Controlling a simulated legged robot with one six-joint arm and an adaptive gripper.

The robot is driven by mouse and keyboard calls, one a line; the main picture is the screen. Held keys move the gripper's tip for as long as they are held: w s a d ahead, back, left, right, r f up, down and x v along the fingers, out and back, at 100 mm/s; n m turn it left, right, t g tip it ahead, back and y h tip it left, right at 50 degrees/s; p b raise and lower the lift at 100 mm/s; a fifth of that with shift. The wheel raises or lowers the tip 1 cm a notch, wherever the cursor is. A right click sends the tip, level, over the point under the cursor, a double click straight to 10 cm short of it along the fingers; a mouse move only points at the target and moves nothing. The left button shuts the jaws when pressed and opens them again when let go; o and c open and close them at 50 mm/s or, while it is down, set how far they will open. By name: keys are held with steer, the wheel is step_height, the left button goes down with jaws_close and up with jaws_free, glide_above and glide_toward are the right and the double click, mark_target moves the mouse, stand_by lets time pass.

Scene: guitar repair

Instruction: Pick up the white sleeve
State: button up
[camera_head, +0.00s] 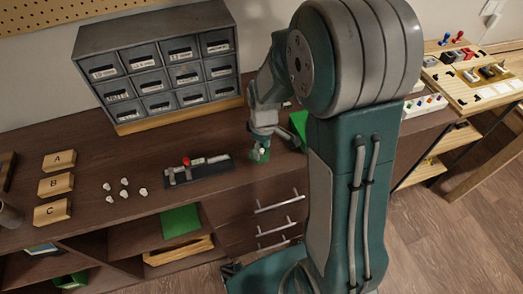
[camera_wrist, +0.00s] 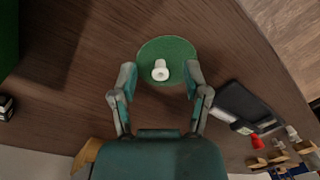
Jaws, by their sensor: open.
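The white sleeve (camera_wrist: 160,71) is a small flanged piece with a hole in its end. It rests on a round green pad (camera_wrist: 167,48) on the brown bench. It also shows in the head view as a small white spot (camera_head: 262,151). My gripper (camera_wrist: 159,78) is open, with one finger on each side of the sleeve. Gaps show between the sleeve and both fingers, so they appear not to touch it. In the head view my gripper (camera_head: 263,139) is above the pad, left of my large arm link, and partly covers it.
A dark fixture with a red knob (camera_head: 186,161) lies left of my gripper. Several small white pieces (camera_head: 124,182) and blocks marked A, B (camera_head: 56,185) and C are farther left. A grey drawer cabinet (camera_head: 162,66) stands behind. A green object (camera_head: 298,124) is just right of the gripper.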

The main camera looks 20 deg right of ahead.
steer(key=shift+f, duration=0.1)
steer(key=shift+c, duration=0.3)
steer(key=c, duration=0.7)
steer(key=shift+r, duration=0.3)
step_height(320, 180, up, 2)
steer(key=shift+r, duration=0.1)
steer(key=s+r, duration=0.3)
steer(key=s, duration=0.1)
steer(key=s+r, duration=0.4)
steer(key=s, duration=0.1)
steer(key=s+r, duration=0.3)
steer(key=s, duration=0.2)
steer(key=shift+r, duration=0.15)
